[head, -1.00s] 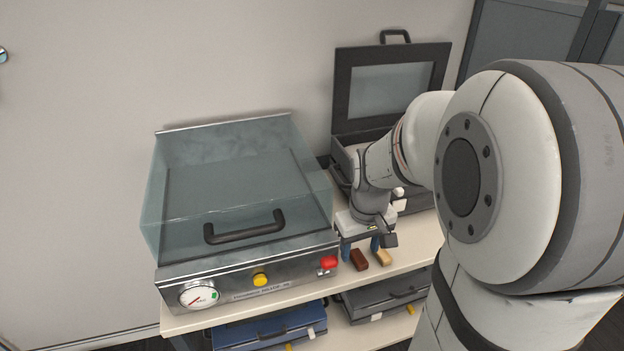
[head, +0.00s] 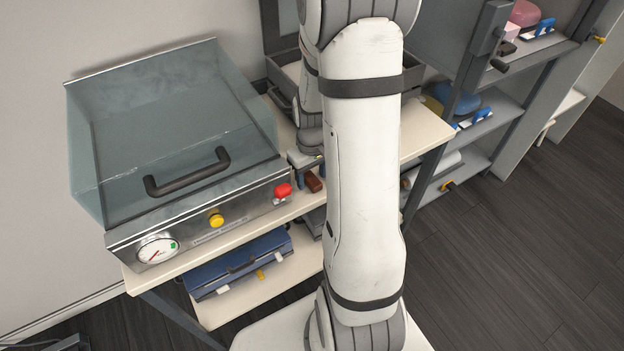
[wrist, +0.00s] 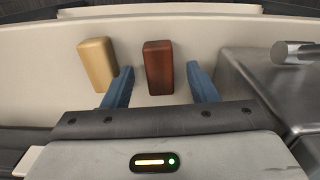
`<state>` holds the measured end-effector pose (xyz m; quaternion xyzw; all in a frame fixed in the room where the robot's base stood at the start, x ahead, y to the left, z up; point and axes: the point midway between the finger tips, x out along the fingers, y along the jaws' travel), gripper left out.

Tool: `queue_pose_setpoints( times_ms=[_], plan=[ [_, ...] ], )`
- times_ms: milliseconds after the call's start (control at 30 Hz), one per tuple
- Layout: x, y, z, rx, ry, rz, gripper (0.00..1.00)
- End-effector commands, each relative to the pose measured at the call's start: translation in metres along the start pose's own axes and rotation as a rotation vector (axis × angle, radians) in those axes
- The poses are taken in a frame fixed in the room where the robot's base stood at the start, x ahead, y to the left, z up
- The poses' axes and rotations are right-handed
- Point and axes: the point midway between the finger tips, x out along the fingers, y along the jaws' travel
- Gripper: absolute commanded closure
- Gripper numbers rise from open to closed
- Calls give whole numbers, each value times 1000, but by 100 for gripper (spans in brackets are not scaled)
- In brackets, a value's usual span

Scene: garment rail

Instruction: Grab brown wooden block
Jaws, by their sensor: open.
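The brown wooden block (wrist: 159,66) lies on the pale shelf top in the wrist view. It is a dark reddish-brown block. In the head view the brown block (head: 313,183) shows beside my gripper, partly covered by my arm. My gripper (wrist: 163,88) is open, with one blue finger on each side of the near part of the block. A gap shows between each finger and the block, wider on the right. A light tan wooden block (wrist: 97,64) lies left of the left finger in the wrist view; my arm hides it in the head view.
A metal box with a clear lid (head: 180,130), a red knob (head: 283,190) and a yellow knob stands left of my gripper. An open dark case (head: 285,70) stands behind. A blue case (head: 238,263) sits on the shelf below.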

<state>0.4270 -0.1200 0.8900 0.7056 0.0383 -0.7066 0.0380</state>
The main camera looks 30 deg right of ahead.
Motion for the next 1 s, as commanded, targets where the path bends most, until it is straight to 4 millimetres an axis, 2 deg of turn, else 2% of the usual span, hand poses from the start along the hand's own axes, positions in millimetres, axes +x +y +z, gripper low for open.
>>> queue_pose_setpoints(
  times_ms=[100,300,900,1000],
  plan=[
    [6,0,0,1,0,0,47],
    [7,1,0,2,1,1,47],
    [7,1,0,3,1,1,95],
    [6,1,0,3,1,1,95]
  ],
)
